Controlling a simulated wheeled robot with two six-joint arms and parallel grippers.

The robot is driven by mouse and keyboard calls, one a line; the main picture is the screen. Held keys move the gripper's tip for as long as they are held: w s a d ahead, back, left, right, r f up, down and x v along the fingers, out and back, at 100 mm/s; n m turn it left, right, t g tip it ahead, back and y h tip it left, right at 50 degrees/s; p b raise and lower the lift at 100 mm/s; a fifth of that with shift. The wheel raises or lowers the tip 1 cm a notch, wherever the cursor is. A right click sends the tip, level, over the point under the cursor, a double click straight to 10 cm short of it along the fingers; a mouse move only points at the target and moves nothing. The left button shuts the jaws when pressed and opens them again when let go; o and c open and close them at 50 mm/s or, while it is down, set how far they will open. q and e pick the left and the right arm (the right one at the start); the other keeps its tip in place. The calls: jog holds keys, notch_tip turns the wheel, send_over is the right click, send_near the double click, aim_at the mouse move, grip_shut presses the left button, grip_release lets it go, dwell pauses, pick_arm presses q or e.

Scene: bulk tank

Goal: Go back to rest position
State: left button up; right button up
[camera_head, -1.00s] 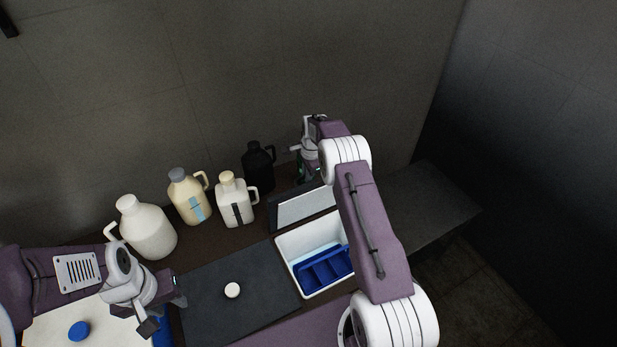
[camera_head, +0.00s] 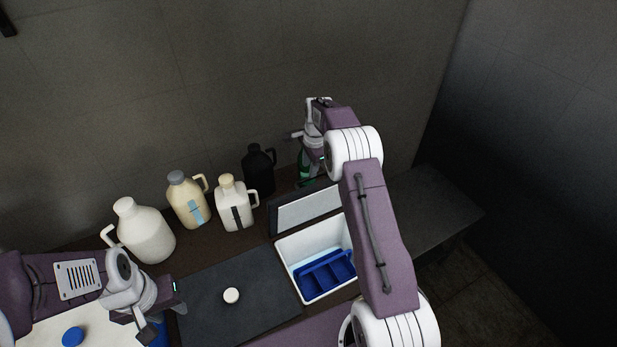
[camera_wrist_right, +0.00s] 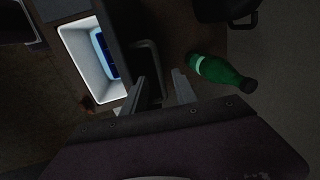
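My left gripper (camera_head: 167,314) is at the lower left, above the left edge of the dark mat; its fingers look apart with nothing between them. My right arm reaches over the table to the back right. In the head view the right gripper is mostly hidden by its own wrist. In the right wrist view the right gripper (camera_wrist_right: 158,88) is open and empty, its two fingers apart. A green bottle (camera_wrist_right: 222,73) lies to the right of the fingers in that view, apart from them. Part of the green bottle (camera_head: 303,168) shows behind the right wrist in the head view.
A white open cooler (camera_head: 284,262) with a blue divided rack (camera_head: 327,275) stands beside the dark mat (camera_head: 205,300), which carries a white round cap (camera_head: 231,295). Several jugs line the back, including a black one (camera_head: 258,170). A blue cap (camera_head: 73,336) is lower left.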

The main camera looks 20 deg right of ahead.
jog(key=shift+s+r, duration=0.2)
jog(key=shift+r, duration=0.9)
